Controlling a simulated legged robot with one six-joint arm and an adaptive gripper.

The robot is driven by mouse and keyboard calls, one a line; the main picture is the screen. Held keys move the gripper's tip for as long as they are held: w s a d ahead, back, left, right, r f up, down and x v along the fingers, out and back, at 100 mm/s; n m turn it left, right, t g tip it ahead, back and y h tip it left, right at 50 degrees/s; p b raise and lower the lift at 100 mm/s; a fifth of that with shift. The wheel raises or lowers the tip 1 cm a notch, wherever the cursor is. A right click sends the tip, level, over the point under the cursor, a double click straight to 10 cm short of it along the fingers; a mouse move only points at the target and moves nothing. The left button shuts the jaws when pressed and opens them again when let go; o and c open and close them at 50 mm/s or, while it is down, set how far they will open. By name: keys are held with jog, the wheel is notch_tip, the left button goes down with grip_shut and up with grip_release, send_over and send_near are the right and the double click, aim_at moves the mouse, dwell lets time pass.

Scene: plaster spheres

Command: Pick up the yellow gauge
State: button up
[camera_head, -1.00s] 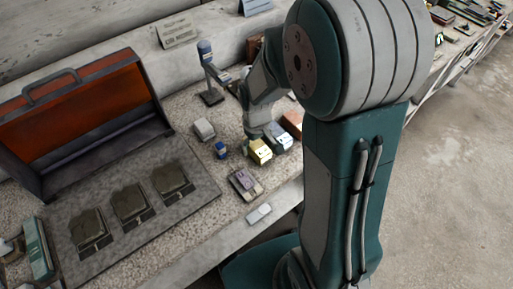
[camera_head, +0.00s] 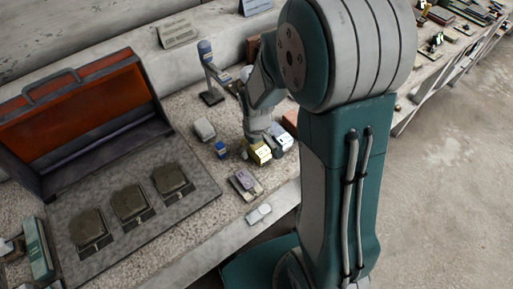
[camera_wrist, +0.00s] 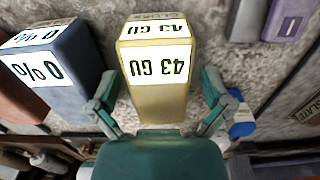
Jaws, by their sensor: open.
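The yellow gauge (camera_wrist: 158,85) is a pale yellow block with a white label reading "43 GU", upside down in the wrist view. In the head view the yellow gauge (camera_head: 260,154) stands on the stone-topped counter. My gripper (camera_wrist: 160,98) is open, with one finger on either side of the gauge's near part in the wrist view. I cannot tell whether the fingers touch it. In the head view my gripper (camera_head: 262,140) is at the gauge and partly hides it.
A blue-grey block (camera_wrist: 48,70) labelled "0 %" stands close on the left in the wrist view. A small blue-capped jar (camera_head: 220,150), a purple device (camera_head: 245,184) and a grey block (camera_head: 204,129) are nearby. An open orange-lined case (camera_head: 85,115) stands at left.

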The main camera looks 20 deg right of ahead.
jog(key=c, duration=1.3)
jog(key=shift+r, duration=0.45)
notch_tip(320, 180, up, 3)
jog(key=s+r, duration=0.3)
jog(key=s, duration=0.1)
jog(key=s+r, duration=0.3)
jog(key=s, duration=0.2)
jog(key=s+d+r, duration=0.1)
jog(key=s+r, duration=0.2)
jog(key=s, duration=0.2)
jog(key=shift+d+r, duration=0.1)
jog(key=shift+r, duration=0.25)
